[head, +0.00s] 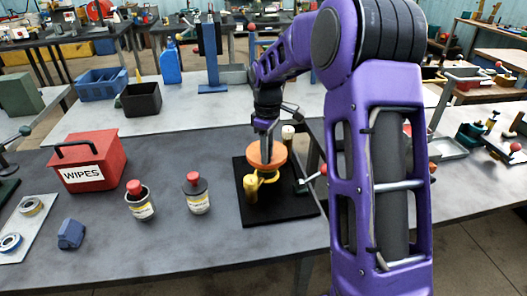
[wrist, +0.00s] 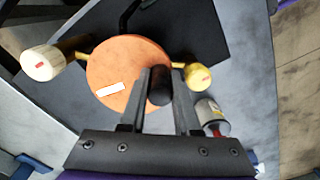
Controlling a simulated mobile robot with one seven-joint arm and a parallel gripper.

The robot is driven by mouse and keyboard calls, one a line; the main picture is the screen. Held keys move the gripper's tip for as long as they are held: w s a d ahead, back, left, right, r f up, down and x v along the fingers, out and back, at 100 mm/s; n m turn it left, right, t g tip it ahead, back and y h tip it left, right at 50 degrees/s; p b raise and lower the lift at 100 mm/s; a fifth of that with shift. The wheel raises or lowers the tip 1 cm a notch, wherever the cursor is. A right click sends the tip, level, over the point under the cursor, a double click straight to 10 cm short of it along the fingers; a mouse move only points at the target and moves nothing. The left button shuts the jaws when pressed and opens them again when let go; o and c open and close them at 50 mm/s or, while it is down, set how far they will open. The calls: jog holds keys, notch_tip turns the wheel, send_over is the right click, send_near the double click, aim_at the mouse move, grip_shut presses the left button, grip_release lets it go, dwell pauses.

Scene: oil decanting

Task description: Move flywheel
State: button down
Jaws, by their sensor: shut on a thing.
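The flywheel is an orange disc (head: 266,155) with a small white label, on a yellow-and-black device on a black base plate (head: 290,207). In the wrist view the disc (wrist: 125,60) lies flat below my gripper. My gripper (wrist: 160,84) points down at the disc's edge, its two fingers shut on a dark upright knob there, which looks like the flywheel's handle. In the head view my gripper (head: 267,140) comes down on the disc from above. The disc's underside and its seat are hidden.
A yellow knob (head: 250,186) and a cream-topped post (head: 288,133) stand close around the disc. Two red-capped bottles (head: 197,195) (head: 140,203) and a red wipes box (head: 88,160) stand to the left.

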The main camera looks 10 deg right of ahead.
jog(key=shift+d+n, duration=0.4)
jog(key=shift+n, duration=0.5)
jog(key=c, duration=0.6)
grip_release()
jog(key=shift+c, duration=0.2)
jog(key=shift+r, duration=0.1)
notch_tip(320, 180, up, 17)
jog(key=shift+r, duration=0.15)
